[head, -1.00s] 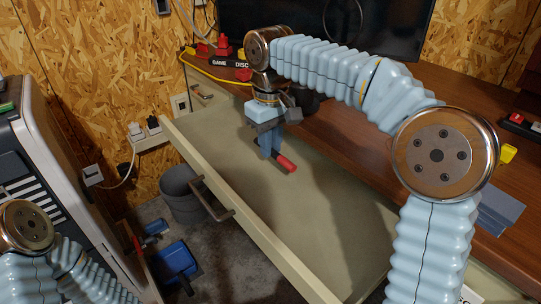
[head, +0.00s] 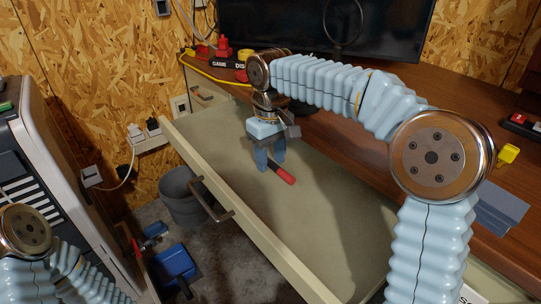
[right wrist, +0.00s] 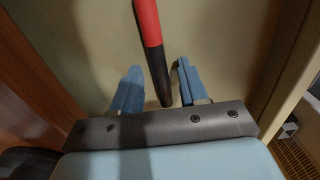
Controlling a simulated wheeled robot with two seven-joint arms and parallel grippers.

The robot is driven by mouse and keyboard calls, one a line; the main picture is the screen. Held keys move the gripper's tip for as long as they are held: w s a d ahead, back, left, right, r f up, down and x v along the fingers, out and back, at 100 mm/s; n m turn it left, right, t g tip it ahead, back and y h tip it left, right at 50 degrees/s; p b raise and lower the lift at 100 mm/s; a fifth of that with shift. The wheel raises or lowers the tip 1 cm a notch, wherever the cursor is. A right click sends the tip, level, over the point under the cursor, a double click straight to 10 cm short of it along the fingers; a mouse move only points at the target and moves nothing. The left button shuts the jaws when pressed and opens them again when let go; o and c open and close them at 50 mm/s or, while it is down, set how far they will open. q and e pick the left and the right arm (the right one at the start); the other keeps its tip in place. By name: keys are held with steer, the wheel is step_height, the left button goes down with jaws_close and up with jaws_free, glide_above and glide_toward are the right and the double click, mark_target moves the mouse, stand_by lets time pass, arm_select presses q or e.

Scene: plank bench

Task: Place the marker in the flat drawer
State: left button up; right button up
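The marker (head: 284,174), red with a black end, lies on the floor of the pulled-out flat drawer (head: 325,225). My right gripper (head: 270,164) is over the drawer with its blue fingers spread apart. In the right wrist view the marker (right wrist: 149,27) runs between the two fingers of the gripper (right wrist: 157,70), with a gap on each side and its black end toward the palm. My left gripper is out of view; only part of my left arm shows at the lower left.
The wooden bench top (head: 370,150) holds a dark monitor (head: 310,25), grey pads (head: 500,207) and a yellow block (head: 508,154). The drawer's front half is clear.

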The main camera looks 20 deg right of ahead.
mark_target(270, 161)
steer(key=shift+r, duration=0.1)
arm_select(q)
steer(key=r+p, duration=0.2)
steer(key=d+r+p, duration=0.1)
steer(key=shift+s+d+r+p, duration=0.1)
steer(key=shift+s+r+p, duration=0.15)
steer(key=shift+p, duration=0.1)
arm_select(e)
step_height(270, 161, up, 12)
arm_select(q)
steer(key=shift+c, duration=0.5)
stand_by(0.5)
